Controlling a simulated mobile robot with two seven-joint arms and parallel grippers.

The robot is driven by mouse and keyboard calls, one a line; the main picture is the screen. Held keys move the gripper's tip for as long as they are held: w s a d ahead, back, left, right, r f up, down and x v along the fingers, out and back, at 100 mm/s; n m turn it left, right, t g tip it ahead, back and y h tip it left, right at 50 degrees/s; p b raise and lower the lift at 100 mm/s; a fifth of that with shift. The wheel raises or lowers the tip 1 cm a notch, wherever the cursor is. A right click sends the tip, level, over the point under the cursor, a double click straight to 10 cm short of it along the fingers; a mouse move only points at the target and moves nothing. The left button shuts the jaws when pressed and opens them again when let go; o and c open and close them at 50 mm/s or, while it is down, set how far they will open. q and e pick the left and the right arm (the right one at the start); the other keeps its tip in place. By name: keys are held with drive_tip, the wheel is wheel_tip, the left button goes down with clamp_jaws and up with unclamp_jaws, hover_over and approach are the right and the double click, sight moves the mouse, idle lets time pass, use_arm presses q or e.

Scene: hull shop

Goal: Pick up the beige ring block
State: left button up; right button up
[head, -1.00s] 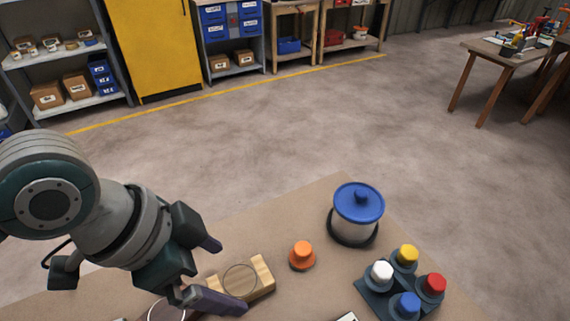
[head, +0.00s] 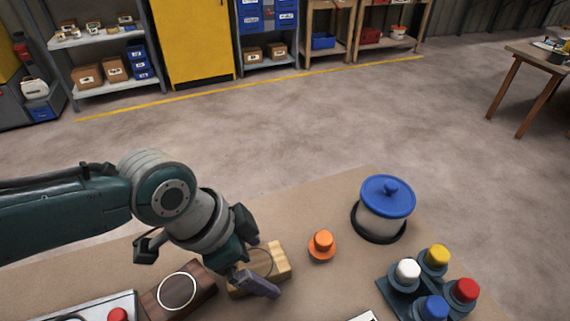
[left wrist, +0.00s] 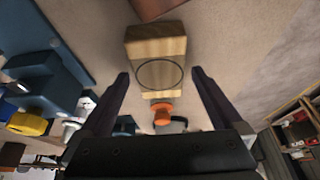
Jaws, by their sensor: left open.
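The beige ring block (head: 281,262) is a light wooden block with a thin dark ring on its face. It lies on the brown tabletop, partly hidden by my left gripper (head: 264,264) in the head view. My left gripper is open and empty, with its fingers over the block. In the left wrist view, the block (left wrist: 156,47) lies ahead, its near end lined up between the open fingertips (left wrist: 160,73). Whether the fingers touch it I cannot tell. My right gripper is not in view.
A dark brown block (head: 205,280) with a white ring lies left of the beige one. An orange knob (head: 322,245) stands close on its right. Further right are a blue-lidded canister (head: 387,222) and a dark tray (head: 399,294) with several coloured knobs.

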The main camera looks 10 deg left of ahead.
use_arm(q)
drive_tip(key=shift+f, duration=0.25)
idle(0.5)
drive_tip(key=shift+c, duration=0.4)
drive_tip(key=c, duration=1.4)
